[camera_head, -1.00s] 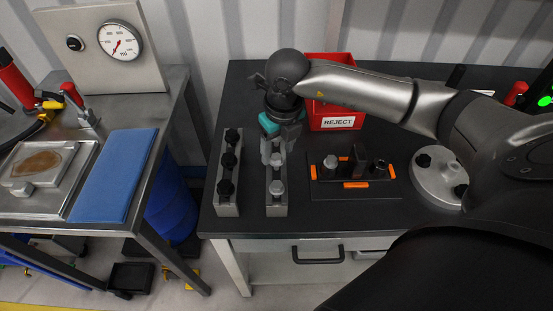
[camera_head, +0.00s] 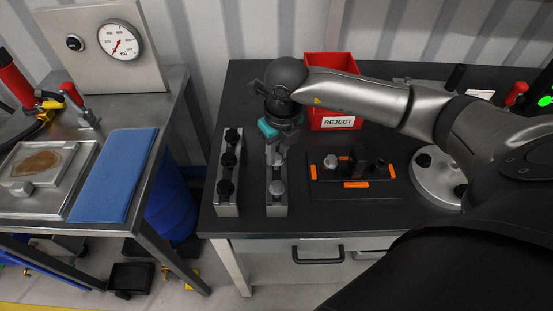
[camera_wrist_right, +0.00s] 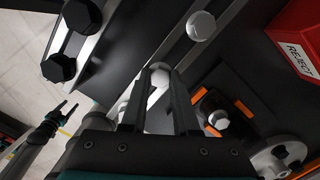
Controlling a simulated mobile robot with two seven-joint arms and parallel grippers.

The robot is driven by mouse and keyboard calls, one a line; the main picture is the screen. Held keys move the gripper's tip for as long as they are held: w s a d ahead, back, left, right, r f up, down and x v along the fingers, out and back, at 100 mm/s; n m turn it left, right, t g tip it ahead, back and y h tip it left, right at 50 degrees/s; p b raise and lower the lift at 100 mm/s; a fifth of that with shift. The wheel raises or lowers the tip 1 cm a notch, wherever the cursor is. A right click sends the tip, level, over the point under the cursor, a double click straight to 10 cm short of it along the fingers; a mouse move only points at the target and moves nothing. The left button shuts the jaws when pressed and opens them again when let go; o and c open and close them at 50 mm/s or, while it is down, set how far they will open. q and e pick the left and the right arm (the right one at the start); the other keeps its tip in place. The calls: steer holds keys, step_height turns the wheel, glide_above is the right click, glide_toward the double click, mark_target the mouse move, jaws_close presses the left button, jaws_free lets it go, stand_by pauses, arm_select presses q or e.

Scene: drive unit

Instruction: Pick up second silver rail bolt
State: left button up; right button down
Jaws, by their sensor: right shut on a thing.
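Silver bolts stand along the silver rail (camera_head: 277,209) on the dark bench. My right gripper (camera_head: 277,152) points down over this rail. Its fingers are shut on a silver rail bolt (camera_wrist_right: 159,76), seen between the fingertips in the right wrist view. I cannot tell whether that bolt is clear of the rail. A nearer silver bolt (camera_head: 278,187) stands on the rail. A farther one (camera_wrist_right: 201,26) shows in the wrist view and is hidden behind my gripper in the head view. My left gripper (camera_wrist_right: 68,106) shows small at the wrist view's left, fingers apart and empty.
A parallel rail with black bolts (camera_head: 229,187) stands close on the left. A black fixture with orange marks (camera_head: 354,184) lies to the right. The red REJECT bin (camera_head: 334,123) stands behind, under my forearm. A round metal flange (camera_head: 432,178) is farther right.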

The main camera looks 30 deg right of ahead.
mark_target(277, 157)
steer(key=shift+r, duration=0.15)
stand_by(0.3)
step_height(277, 157, up, 20)
steer(key=p, duration=0.1)
steer(key=shift+p, duration=0.35)
steer(key=shift+r, duration=0.1)
